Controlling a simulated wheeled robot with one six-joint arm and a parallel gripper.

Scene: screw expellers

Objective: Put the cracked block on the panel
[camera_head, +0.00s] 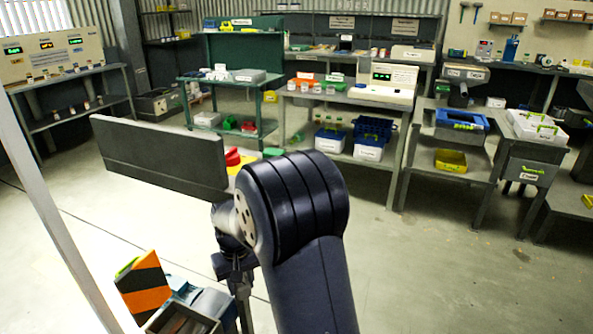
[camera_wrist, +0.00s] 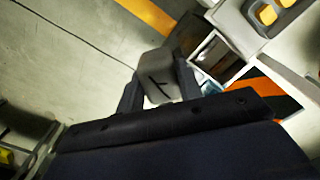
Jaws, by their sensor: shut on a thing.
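The cracked block (camera_wrist: 158,80) is a pale grey block with a dark, branching crack mark on its face. It sits between the two fingers of my gripper (camera_wrist: 158,88) in the wrist view, and the gripper is shut on it. Pale floor and an open box show beyond it. In the head view my arm fills the middle, and I cannot make out the block or fingertips there. A panel with lit displays (camera_head: 45,58) stands on the left bench. A smaller panel with displays (camera_head: 388,82) stands on the middle bench. I cannot tell which one the task names.
A dark slab (camera_head: 160,157) stands left of my arm. An orange and black striped board (camera_head: 143,288) stands beside an open box (camera_head: 180,322) at lower left; the box also shows in the wrist view (camera_wrist: 212,58). Shelving and benches line the back.

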